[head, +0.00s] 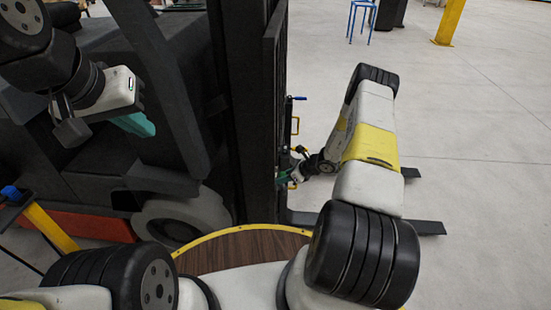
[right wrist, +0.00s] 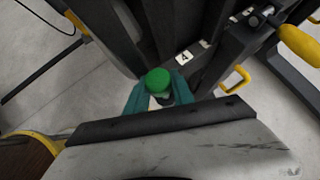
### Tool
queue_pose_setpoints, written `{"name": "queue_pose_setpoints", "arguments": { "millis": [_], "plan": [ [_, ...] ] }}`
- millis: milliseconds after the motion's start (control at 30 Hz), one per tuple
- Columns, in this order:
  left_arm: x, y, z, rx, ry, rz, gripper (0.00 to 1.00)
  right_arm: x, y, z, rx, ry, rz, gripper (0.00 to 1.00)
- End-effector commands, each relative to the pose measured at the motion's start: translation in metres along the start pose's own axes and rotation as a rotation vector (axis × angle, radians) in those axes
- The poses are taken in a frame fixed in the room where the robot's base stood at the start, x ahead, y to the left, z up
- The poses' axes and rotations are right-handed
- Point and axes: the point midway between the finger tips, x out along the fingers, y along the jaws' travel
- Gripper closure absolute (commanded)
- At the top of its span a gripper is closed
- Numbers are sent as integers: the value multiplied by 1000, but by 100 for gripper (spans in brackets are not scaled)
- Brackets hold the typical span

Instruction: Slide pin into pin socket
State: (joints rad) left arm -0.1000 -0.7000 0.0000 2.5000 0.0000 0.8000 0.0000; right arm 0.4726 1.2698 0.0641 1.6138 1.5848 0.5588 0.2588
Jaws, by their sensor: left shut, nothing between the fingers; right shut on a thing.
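The pin shows a round green head (right wrist: 158,81) in the right wrist view, between the teal fingertips of my right gripper (right wrist: 157,97). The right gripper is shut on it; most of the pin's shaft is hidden. In the head view my right gripper (head: 287,178) is small, beside the dark upright mast, and the pin is hard to make out there. The pin socket is not clearly identifiable; whether the pin touches it cannot be told. My left gripper (head: 138,124), with teal fingers, is shut and empty at the upper left, in front of the dark vehicle.
A dark forklift mast (head: 250,110) stands in the middle, with forks (head: 415,227) low on the right. Yellow handles (right wrist: 236,79) and a white label reading 4 (right wrist: 183,57) are near the right gripper. Open grey floor lies to the right.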

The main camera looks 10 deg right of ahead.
Motion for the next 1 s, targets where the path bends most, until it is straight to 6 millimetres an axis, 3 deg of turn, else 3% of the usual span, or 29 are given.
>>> {"name": "queue_pose_setpoints", "arguments": {
  "millis": [833, 867, 967, 1000],
  "plan": [
    [0, 0, 0, 0, 0, 0, 100, 15, 0, -15, -1, 0, 1, 100],
    [0, 0, 0, 0, 0, 0, 100, 15, 0, -15, -1, 0, 1, 67],
    [0, 0, 0, 0, 0, 0, 100, 15, 0, -15, -1, 0, 1, 48],
    [0, 0, 0, 0, 0, 0, 100, 15, 0, -15, -1, 0, 1, 46]
  ]
}}
